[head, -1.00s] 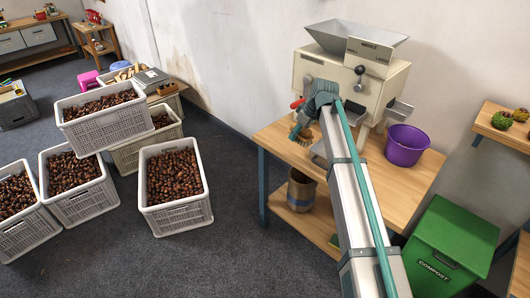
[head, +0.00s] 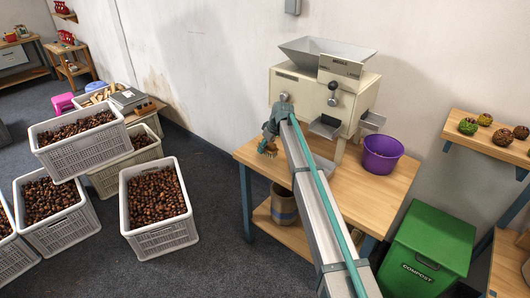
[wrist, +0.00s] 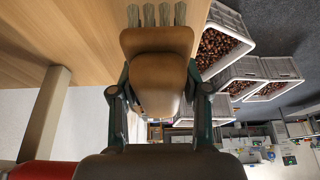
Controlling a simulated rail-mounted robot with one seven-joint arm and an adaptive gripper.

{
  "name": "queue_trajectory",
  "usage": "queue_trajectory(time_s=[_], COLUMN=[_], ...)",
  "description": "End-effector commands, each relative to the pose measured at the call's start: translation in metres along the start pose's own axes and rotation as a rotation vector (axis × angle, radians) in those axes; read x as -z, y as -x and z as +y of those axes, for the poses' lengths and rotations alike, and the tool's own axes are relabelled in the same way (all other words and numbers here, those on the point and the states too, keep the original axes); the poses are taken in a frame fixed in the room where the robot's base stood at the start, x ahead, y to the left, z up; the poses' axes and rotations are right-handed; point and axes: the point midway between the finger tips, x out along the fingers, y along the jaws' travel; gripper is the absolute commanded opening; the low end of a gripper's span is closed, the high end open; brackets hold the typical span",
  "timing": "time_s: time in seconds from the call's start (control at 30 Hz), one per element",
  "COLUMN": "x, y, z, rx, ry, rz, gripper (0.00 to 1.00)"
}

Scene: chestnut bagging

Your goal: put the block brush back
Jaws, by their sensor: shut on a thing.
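The block brush (wrist: 157,42) has a brown wooden body and pale bristle tufts. My gripper (wrist: 160,88) is shut on its body, with one finger on each side. In the wrist view the bristles point toward the wooden table top. In the head view my gripper (head: 270,130) holds the brush (head: 267,149) low at the table's left end, in front of the cream machine (head: 312,97). I cannot tell whether the bristles touch the wood. The table (head: 355,205) has a lower shelf.
A purple bucket (head: 381,155) stands on the table, right of my arm. A brown container (head: 284,205) sits on the lower shelf. A green compost bin (head: 428,245) stands at the right.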

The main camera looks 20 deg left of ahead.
Motion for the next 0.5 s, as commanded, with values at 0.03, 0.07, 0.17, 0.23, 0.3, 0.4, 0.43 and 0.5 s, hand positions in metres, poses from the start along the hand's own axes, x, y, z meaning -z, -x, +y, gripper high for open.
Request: queue_trajectory(time_s=[0.03, 0.07, 0.17, 0.23, 0.3, 0.4, 0.43, 0.5], x=[0.001, 0.001, 0.003, 0.003, -0.003, -0.007, -0.008, -0.009], y=[-0.002, -0.003, -0.010, -0.017, -0.025, -0.037, -0.039, -0.041], z=[0.001, 0.002, 0.004, 0.007, 0.005, 0.005, 0.005, 0.005], rx=[0.000, 0.000, 0.000, 0.002, 0.002, 0.001, 0.001, 0.000], ry=[0.000, 0.000, 0.000, 0.000, 0.000, 0.000, 0.000, 0.001], rz=[0.000, 0.001, 0.000, -0.001, -0.002, -0.001, -0.001, 0.000], gripper=[0.14, 0.14, 0.14, 0.14, 0.14, 0.14, 0.14, 0.14])
